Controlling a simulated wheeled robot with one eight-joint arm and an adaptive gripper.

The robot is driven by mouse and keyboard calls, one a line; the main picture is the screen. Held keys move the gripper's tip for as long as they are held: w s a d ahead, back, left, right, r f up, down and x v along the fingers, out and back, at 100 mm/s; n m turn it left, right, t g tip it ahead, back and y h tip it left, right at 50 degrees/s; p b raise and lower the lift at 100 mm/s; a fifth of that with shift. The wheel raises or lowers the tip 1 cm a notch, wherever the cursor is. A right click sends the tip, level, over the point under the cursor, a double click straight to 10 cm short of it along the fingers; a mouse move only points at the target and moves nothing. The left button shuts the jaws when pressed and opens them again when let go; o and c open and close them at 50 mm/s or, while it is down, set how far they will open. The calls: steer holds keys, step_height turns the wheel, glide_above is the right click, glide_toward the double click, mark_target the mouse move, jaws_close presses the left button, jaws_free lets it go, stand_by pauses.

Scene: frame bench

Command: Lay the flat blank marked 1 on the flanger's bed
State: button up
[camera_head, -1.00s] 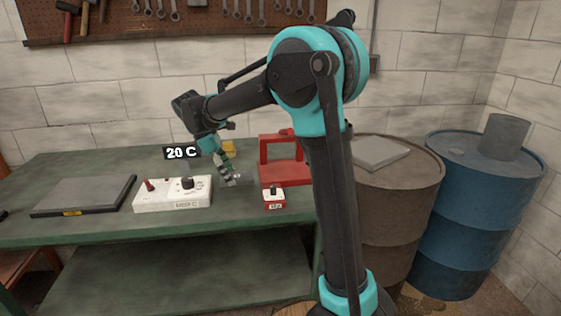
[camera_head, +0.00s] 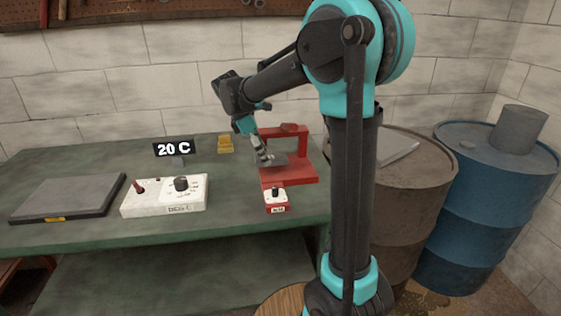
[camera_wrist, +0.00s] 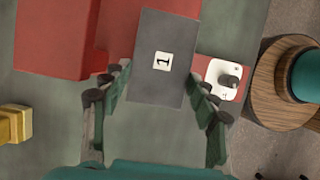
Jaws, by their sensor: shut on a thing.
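A flat grey blank marked 1 (camera_wrist: 158,40) fills the middle of the wrist view, with its label facing up. My gripper (camera_wrist: 158,88) is shut on the blank's near end, one finger on each side. In the head view my gripper (camera_head: 265,160) is at the left part of the red flanger (camera_head: 302,170). The blank (camera_head: 278,159) shows there as a small grey plate over the flanger's bed. In the wrist view the blank overlaps the red flanger (camera_wrist: 60,35). I cannot tell whether the blank touches the bed.
A small control box (camera_head: 275,199) stands before the flanger. A white control panel (camera_head: 165,195), a dark flat plate (camera_head: 68,197), a "20 C" display (camera_head: 174,149) and yellow blocks (camera_head: 225,144) are on the green bench (camera_head: 110,150). Drums (camera_head: 490,190) stand at right.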

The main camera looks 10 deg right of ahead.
mark_target(278, 156)
steer(key=d, duration=0.5)
steer(key=shift+d, duration=0.1)
steer(key=shift+d+f, duration=0.15)
steer(key=shift+d, duration=0.2)
steer(key=shift+a+f, duration=0.1)
steer(key=shift+f, duration=1.5)
steer(key=shift+f, duration=0.65)
steer(key=o, duration=1.1)
steer(key=v, duration=1.3)
steer(key=shift+d+r, duration=0.2)
steer(key=shift+d, duration=0.05)
